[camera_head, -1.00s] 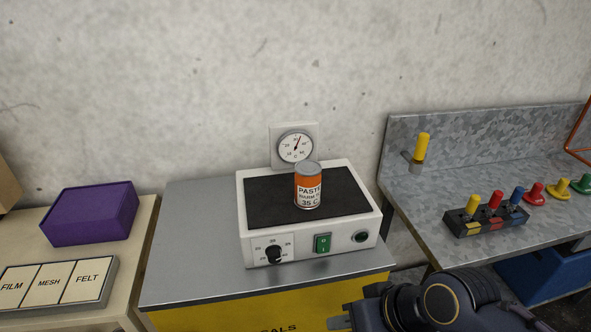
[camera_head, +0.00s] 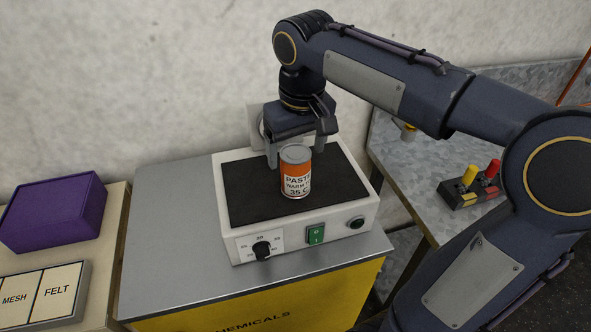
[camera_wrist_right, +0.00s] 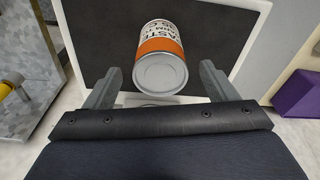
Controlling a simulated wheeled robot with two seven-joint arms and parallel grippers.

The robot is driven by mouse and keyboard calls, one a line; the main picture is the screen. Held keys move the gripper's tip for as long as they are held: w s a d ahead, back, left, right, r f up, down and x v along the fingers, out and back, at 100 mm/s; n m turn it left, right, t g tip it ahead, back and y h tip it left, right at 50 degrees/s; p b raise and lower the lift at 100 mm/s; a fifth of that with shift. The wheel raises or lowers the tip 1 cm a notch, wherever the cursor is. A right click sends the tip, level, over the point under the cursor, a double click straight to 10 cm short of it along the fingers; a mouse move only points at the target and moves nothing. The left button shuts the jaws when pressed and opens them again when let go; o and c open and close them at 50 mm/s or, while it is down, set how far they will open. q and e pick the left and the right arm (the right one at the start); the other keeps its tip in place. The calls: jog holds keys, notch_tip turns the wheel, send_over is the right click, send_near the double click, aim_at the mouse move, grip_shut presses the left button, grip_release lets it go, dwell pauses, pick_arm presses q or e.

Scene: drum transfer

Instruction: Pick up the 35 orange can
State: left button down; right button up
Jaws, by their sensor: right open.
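The orange and white can (camera_head: 296,172), labelled PASTE, WARM and 35 C, stands upright on the black top of the white hot plate (camera_head: 240,247). My right gripper (camera_head: 299,160) is open and just behind and above the can, its fingers pointing down. In the right wrist view the can (camera_wrist_right: 160,62) lies ahead, between the lines of the two fingers (camera_wrist_right: 157,85), with its grey lid toward the camera. I cannot tell whether any finger touches it. My left gripper is not in view.
The hot plate stands on a grey-topped cabinet (camera_head: 165,215) with a yellow front. A purple box (camera_head: 55,212) and a FELT and MESH label tray (camera_head: 40,293) are at the left. A metal bench (camera_head: 405,175) with a block of coloured plugs (camera_head: 468,190) is at the right, partly behind my arm.

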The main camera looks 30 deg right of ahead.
jog(key=f, duration=0.6)
jog(key=shift+w+p, duration=0.3)
jog(key=shift+w, duration=0.05)
jog(key=shift+r, duration=0.1)
jog(key=c, duration=1.4)
